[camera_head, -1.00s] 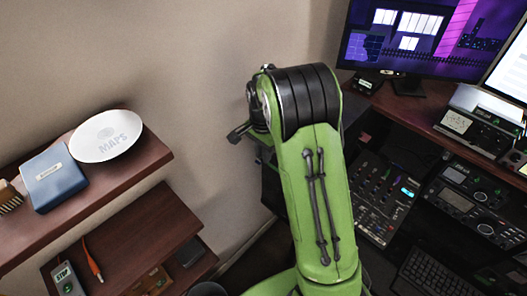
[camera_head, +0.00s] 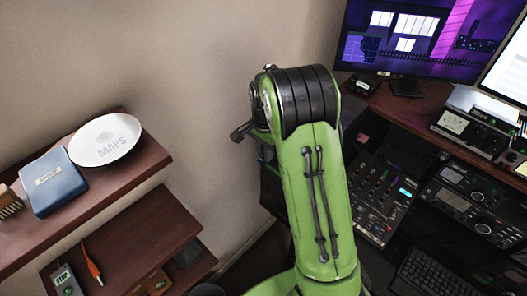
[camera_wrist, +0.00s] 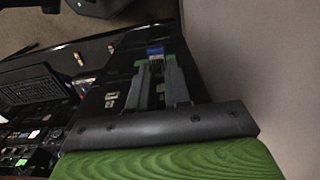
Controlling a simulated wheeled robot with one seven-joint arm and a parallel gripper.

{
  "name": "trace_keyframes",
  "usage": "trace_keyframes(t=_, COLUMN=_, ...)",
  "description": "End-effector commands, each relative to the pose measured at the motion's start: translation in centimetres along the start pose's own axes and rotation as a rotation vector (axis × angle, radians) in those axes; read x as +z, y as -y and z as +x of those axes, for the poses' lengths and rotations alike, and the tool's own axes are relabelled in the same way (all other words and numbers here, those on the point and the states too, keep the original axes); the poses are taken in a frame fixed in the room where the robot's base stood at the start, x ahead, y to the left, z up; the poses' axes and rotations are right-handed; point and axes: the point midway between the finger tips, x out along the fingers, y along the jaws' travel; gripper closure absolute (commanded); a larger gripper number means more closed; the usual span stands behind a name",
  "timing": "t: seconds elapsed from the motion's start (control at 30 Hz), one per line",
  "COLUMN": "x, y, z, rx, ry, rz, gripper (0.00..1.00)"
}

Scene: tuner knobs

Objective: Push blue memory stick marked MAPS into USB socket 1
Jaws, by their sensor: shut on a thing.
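In the wrist view, my gripper (camera_wrist: 155,70) is shut on a small blue piece (camera_wrist: 155,51), which shows between the green-tipped fingers. It looks like the blue memory stick; its lettering is too small to read. Beyond and beside it lies a dark panel or surface with small white marks (camera_wrist: 111,98); I cannot tell which mark, if any, is USB socket 1. I cannot tell whether the blue piece touches anything. In the head view, my green arm hides the gripper and the stick.
A white oval dish (camera_head: 104,140) with faint lettering and a blue box (camera_head: 54,182) sit on the left wooden shelf. A meter (camera_head: 66,281) lies on the lower shelf. Radio gear (camera_head: 466,207), a mixer (camera_head: 377,200) and a monitor (camera_head: 400,35) fill the right. The wall stands close behind the arm.

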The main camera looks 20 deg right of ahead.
Motion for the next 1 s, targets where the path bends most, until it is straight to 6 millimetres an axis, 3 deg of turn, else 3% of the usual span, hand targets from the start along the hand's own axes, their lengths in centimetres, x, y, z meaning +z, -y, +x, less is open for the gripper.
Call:
trace_keyframes(t=0.57, x=-0.97, y=-0.03, z=0.01, rx=0.0, ry=-0.001, rz=0.0, gripper=1.0)
trace_keyframes(t=0.6, x=-0.98, y=-0.04, z=0.01, rx=0.0, ry=-0.001, rz=0.001, gripper=0.78)
trace_keyframes(t=0.77, x=-0.95, y=-0.03, z=0.01, rx=0.0, ry=-0.001, rz=0.0, gripper=0.54)
trace_keyframes(t=1.0, x=-0.91, y=-0.02, z=0.0, rx=0.0, ry=0.0, rz=-0.001, gripper=0.53)
